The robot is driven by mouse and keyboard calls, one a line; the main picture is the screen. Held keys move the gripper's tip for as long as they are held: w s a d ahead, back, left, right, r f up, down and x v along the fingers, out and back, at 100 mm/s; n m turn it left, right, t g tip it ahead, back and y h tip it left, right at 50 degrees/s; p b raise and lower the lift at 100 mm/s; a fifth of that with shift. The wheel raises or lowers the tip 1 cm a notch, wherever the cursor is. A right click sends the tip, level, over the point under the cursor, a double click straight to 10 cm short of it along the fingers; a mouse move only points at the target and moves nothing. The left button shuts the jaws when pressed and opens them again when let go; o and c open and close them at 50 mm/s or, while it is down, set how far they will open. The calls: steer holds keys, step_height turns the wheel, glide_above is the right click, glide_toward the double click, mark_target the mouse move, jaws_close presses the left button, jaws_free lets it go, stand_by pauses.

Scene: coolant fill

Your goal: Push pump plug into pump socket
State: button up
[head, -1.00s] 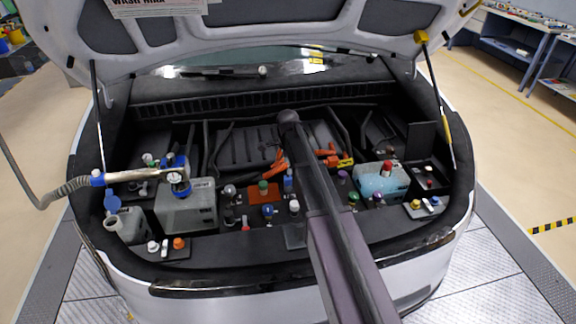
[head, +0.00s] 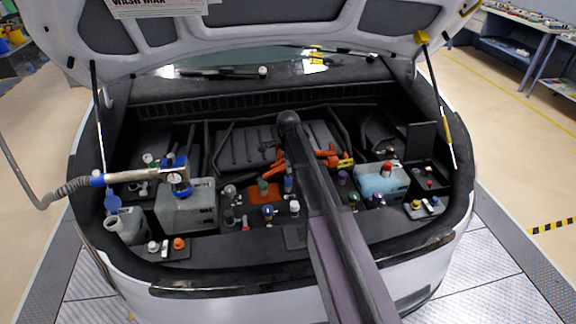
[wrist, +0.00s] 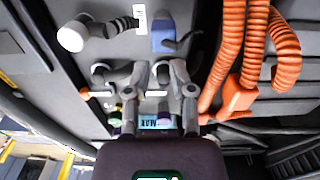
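My gripper (wrist: 158,98) fills the lower middle of the wrist view. Its two grey fingers stand apart, and a pale blue patch marked MAX shows between them, with nothing clearly held. A blue block-shaped connector (wrist: 164,34) with a dark lead lies ahead of the fingers, apart from them; I cannot tell whether it is the pump plug or part of the pump socket. In the head view a small blue connector (head: 288,184) stands just left of my arm. My arm hides the gripper there. I cannot pick out the plug and socket for certain.
Thick orange cables (wrist: 236,50) run close to the right finger, and a white-ended round part (wrist: 72,37) lies at upper left. In the head view, a grey tank (head: 187,208) with a hose nozzle (head: 130,175) stands left and a light-blue tank (head: 379,182) right. The bay is crowded.

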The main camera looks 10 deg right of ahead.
steer(key=s+n, duration=0.2)
steer(key=s, duration=0.2)
steer(key=s+n, duration=0.3)
steer(key=s, duration=0.1)
steer(key=s+n, duration=0.3)
steer(key=s, duration=0.1)
steer(key=shift+s, duration=0.3)
jaws_close()
steer(key=s+n, duration=0.4)
steer(key=s, duration=0.2)
steer(key=s+n, duration=0.5)
steer(key=s, duration=0.1)
steer(key=shift+s, duration=0.2)
steer(key=shift+s+n, duration=0.4)
steer(key=shift+s, duration=0.05)
